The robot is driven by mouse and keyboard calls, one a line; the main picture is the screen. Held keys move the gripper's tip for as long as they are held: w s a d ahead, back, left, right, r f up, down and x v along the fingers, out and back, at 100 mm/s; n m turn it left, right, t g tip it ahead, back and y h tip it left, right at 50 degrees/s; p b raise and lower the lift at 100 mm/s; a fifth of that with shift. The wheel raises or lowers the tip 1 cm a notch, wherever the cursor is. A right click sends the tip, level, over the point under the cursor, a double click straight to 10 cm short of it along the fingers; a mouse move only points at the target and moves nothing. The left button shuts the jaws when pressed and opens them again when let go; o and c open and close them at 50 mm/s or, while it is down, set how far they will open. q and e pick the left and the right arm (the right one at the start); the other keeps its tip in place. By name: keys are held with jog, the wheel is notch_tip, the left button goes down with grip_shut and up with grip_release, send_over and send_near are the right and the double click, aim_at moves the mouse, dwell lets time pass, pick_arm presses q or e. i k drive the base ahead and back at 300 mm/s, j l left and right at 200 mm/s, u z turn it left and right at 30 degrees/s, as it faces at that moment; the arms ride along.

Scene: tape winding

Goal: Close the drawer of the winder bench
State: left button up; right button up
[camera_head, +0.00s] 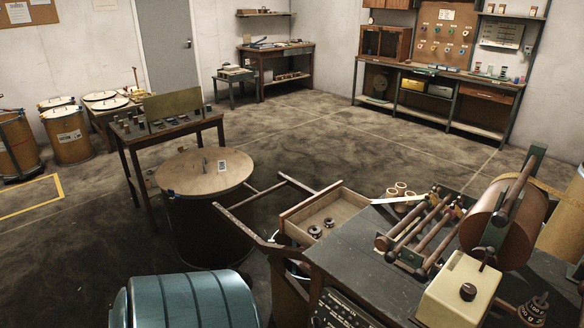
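The winder bench (362,262) stands at the lower right, with a dark top and the winding machine on it. Its wooden drawer (338,203) is pulled out from the bench's far left side and stands open. Two small dark ring-shaped parts (322,227) lie inside the drawer. The near side of the drawer is partly hidden by the bench. Neither of my grippers is in view.
A wooden frame with long bars (243,219) stands close to the drawer's left. A round-topped drum (205,172) is farther left. A teal ribbed body (190,302) fills the bottom left. Open floor (290,135) lies behind the drawer.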

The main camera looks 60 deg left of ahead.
aim_at(337, 202)
jog(key=k+j, duration=0.1)
jog(key=j, duration=0.65)
jog(key=k+j, duration=0.1)
jog(key=j, duration=0.7)
jog(key=k+j, duration=0.15)
jog(key=j, duration=0.6)
jog(key=k+j, duration=0.1)
jog(key=j, duration=0.7)
jog(key=k+j, duration=0.1)
jog(key=j, duration=0.65)
jog(key=k+j, duration=0.1)
jog(key=j, duration=0.7)
jog(key=j+z, duration=0.3)
jog(key=i+j+z, duration=0.1)
jog(key=j+z, duration=0.15)
jog(key=j, duration=0.15)
